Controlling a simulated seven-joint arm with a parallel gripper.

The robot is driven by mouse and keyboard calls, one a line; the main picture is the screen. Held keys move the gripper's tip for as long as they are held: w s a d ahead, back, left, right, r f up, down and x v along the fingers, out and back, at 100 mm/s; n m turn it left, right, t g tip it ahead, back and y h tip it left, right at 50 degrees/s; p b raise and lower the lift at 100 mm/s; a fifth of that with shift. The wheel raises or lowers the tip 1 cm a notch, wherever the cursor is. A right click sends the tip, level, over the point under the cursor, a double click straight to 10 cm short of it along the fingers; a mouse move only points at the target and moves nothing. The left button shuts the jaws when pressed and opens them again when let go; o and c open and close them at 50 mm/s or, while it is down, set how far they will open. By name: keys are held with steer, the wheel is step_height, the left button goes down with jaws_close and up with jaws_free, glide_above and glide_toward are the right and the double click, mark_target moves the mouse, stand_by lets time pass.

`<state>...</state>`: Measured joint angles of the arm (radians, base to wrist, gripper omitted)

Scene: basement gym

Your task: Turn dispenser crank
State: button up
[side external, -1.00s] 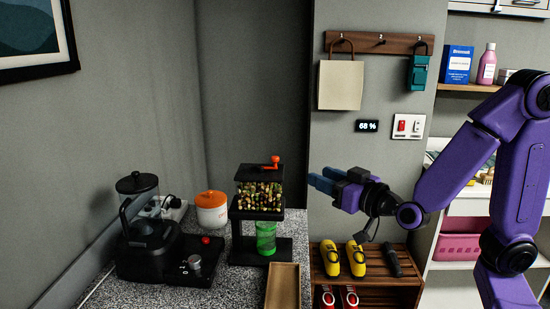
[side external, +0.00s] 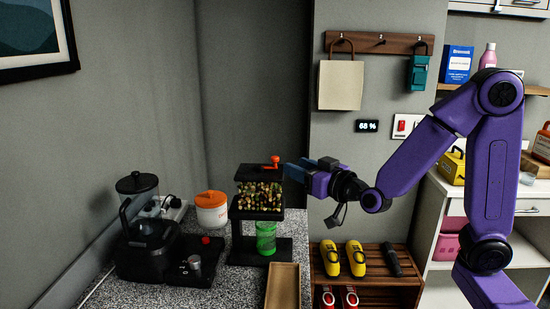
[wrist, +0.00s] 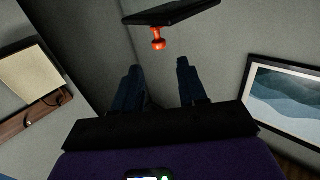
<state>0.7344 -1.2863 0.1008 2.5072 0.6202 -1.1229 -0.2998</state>
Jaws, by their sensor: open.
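The dispenser (side external: 259,193) stands on the speckled counter, a black frame with a clear hopper full of mixed pieces. Its orange-red crank (side external: 275,160) sits on top; it also shows in the wrist view (wrist: 158,40), beyond the fingertips and slightly left of the middle between them. A green cup (side external: 266,238) stands under the hopper. My gripper (side external: 286,172) is just right of the dispenser top, pointing left at about the crank's height.
A wooden tray (side external: 283,288) lies in front of the dispenser. A white jar with orange lid (side external: 212,210) and a black blender-like machine (side external: 148,235) stand to its left. A shoe rack (side external: 372,283) is below right. The air above the counter is clear.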

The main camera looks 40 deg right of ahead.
mark_target(275, 157)
steer(key=w, duration=0.9)
steer(key=shift+w, duration=0.15)
jaws_close()
